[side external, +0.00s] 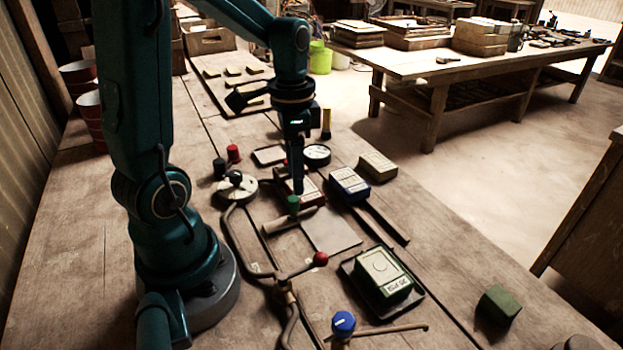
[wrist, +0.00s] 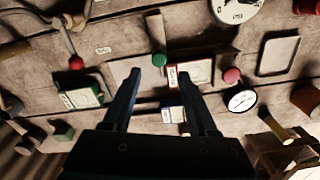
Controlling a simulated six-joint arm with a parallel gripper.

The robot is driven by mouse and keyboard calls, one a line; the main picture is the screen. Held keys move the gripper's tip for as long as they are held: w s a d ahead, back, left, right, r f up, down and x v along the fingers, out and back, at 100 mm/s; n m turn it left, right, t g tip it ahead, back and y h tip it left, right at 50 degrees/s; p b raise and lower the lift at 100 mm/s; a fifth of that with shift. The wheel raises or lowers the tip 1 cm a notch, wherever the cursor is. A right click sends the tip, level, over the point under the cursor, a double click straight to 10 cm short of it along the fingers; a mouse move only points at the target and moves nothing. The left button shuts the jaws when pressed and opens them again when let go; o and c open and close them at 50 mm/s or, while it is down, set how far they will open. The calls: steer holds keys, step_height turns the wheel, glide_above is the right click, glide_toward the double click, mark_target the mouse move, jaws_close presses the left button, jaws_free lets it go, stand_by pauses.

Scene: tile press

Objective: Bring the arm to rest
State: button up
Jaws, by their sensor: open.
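My gripper (side external: 297,188) hangs pointing down over the workbench, in front of a red-and-white box (side external: 312,192). In the wrist view my gripper (wrist: 159,76) has its two fingers apart, with nothing between them but bench and items farther below. The pale flat plate (side external: 332,231) lies bare on the bench, with a green-knobbed handle (side external: 293,204) and a bar at its edge. A bent metal lever with a red ball (side external: 320,259) stands in front of it. The exact height of my fingertips above the bench is hard to tell.
A dark green box (side external: 382,272) sits on a black tray to the right. A blue box (side external: 349,184), a tan box (side external: 378,165), a round gauge (side external: 316,154) and a blue knob (side external: 343,323) stand around the plate. The bench's right front is mostly clear beside a green block (side external: 498,305).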

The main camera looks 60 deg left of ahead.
steer(key=s+d+r+n+t, duration=0.1)
steer(key=s+d+r+t, duration=0.1)
steer(key=d, duration=0.3)
steer(key=s+d+r+n+t, duration=0.2)
steer(key=s+d+r+t, duration=0.1)
steer(key=d+r, duration=0.1)
steer(key=shift+s+d+r+t, duration=0.15)
steer(key=shift+d+r+t, duration=0.15)
steer(key=shift+d, duration=0.55)
stand_by(1.0)
